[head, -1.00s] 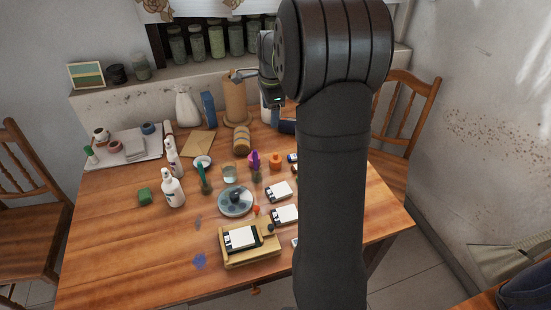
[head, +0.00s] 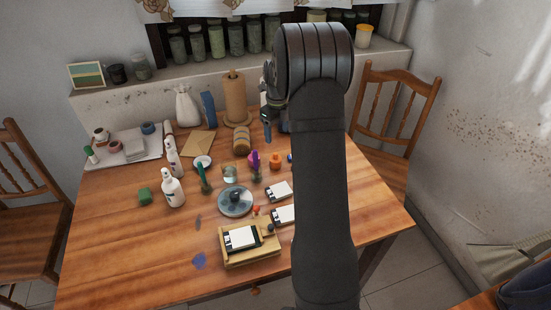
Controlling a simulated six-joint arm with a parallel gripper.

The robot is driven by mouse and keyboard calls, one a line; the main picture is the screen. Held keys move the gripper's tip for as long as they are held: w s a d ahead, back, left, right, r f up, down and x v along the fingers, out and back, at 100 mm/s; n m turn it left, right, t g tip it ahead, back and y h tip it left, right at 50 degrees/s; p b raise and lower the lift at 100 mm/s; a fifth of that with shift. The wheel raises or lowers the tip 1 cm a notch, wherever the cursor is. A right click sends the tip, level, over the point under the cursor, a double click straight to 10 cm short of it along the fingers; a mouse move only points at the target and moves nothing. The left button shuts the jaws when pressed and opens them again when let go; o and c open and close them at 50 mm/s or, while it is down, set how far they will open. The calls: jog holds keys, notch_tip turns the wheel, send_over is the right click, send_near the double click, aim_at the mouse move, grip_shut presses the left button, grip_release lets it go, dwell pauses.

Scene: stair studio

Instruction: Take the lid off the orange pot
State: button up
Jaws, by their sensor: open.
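The small orange pot (head: 275,161) stands upright on the wooden table, near the middle right. Its top looks orange too; at this size I cannot make out the lid's edge. My gripper (head: 268,137) hangs above and apart from the pot in the picture, slightly to its left, with its fingers pointing down. It is open, and nothing shows between the fingers. My arm covers the table right of the pot.
A purple item (head: 255,160) stands close left of the pot. A striped roll (head: 241,140) and a paper towel roll (head: 235,98) stand behind. White-topped boxes (head: 279,191) lie in front. A glass (head: 230,172) is left. The table's front left is mostly clear.

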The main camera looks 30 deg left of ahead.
send_over(276, 157)
jog(key=f, duration=0.6)
jog(key=shift+w+f, duration=0.1)
jog(key=shift+w, duration=0.15)
jog(key=shift+w+a+f, duration=0.1)
jog(key=shift+a+f, duration=0.05)
jog(key=shift+f, duration=1.15)
jog(key=shift+a+f, duration=0.15)
jog(key=shift+f, duration=1.15)
jog(key=c, duration=1)
